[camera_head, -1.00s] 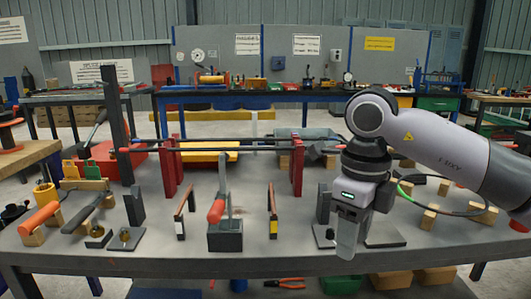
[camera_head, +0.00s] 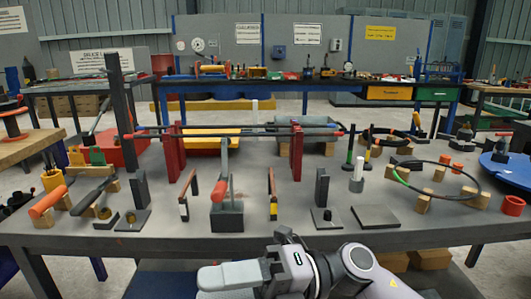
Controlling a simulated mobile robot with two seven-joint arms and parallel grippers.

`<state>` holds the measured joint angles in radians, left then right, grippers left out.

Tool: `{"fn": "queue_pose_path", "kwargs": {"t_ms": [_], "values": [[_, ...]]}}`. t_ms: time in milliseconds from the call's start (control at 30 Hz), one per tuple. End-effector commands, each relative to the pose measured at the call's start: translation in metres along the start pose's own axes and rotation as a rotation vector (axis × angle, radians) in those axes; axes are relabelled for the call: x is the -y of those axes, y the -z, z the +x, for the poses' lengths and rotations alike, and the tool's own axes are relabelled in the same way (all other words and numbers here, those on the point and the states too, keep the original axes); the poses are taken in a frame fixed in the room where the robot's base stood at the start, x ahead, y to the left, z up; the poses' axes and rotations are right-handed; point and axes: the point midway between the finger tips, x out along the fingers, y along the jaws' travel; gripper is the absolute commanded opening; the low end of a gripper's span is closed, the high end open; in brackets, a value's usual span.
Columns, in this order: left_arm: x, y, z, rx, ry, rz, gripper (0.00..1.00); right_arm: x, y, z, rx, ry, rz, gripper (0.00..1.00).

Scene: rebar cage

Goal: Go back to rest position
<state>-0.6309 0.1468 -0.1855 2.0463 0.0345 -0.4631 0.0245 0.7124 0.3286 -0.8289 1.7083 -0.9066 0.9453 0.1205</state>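My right gripper (camera_head: 228,277) is at the bottom middle of the head view, in front of the workbench's near edge and apart from the things on it. It points left, and its arm comes in from the lower right. No object shows in it, but the gap between its fingers cannot be made out. My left gripper and arm are not in view.
The grey workbench (camera_head: 330,240) carries red posts (camera_head: 297,153) supporting long bars, a red-handled tool in a dark block (camera_head: 227,216), two dark uprights and a green-black cable ring (camera_head: 440,196) on wooden blocks. An orange-handled tool (camera_head: 47,202) lies at left. Bare tabletop shows between them.

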Motion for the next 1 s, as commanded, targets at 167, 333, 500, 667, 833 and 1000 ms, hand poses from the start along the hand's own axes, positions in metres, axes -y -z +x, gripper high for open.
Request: {"fn": "queue_pose_path", "kwargs": {"t_ms": [167, 333, 500, 667, 833, 1000], "values": [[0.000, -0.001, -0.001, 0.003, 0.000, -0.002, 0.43, -0.002, -0.018, -0.022, 0.304, -0.266, 0.216, 0.45], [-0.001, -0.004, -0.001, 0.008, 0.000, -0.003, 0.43, 0.020, -0.034, -0.066, 0.614, -0.459, 0.447, 0.45], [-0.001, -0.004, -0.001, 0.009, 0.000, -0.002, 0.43, 0.067, -0.031, -0.124, 0.934, -0.597, 0.706, 0.45], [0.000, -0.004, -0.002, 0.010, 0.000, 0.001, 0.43, 0.129, 0.000, -0.178, 1.236, -0.678, 0.973, 0.45], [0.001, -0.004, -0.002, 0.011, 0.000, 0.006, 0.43, 0.194, 0.063, -0.223, 1.533, -0.711, 1.261, 0.45], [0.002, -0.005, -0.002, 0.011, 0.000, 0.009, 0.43, 0.242, 0.136, -0.249, 1.766, -0.702, 1.515, 0.45]]}}
